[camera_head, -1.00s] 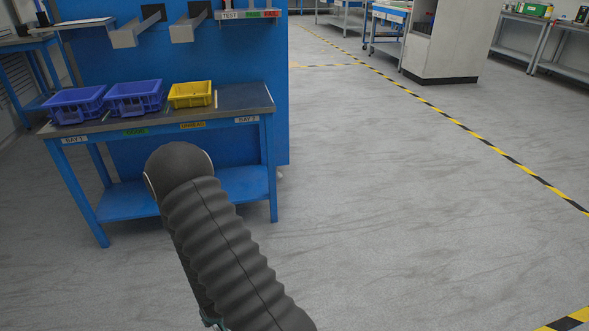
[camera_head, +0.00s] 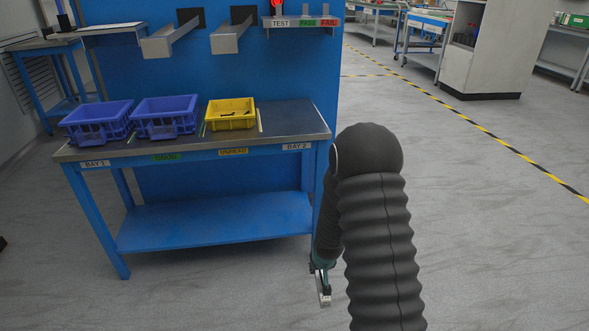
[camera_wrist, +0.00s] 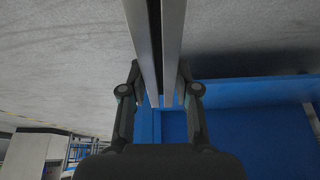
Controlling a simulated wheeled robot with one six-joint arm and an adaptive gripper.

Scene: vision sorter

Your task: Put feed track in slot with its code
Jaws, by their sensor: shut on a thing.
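My gripper (camera_wrist: 159,100) is shut on a feed track (camera_wrist: 145,45), a pair of parallel silver rails with a dark groove between them. The track runs from the top edge of the wrist view down between the fingers. In the head view my gripper (camera_head: 318,270) hangs low, right of the bench's front leg, with a short silver piece of the track (camera_head: 325,291) showing below it. My dark sleeved arm hides part of this area. No code on the track can be read. I cannot tell which place is the slot.
A blue bench (camera_head: 292,119) carries two blue bins and a yellow bin (camera_head: 232,123), with BAY 1 and BAY 2 labels on its front edge. Two metal channels (camera_head: 228,40) jut from the blue panel beside TEST, PASS and FAIL labels. Open floor lies to the right.

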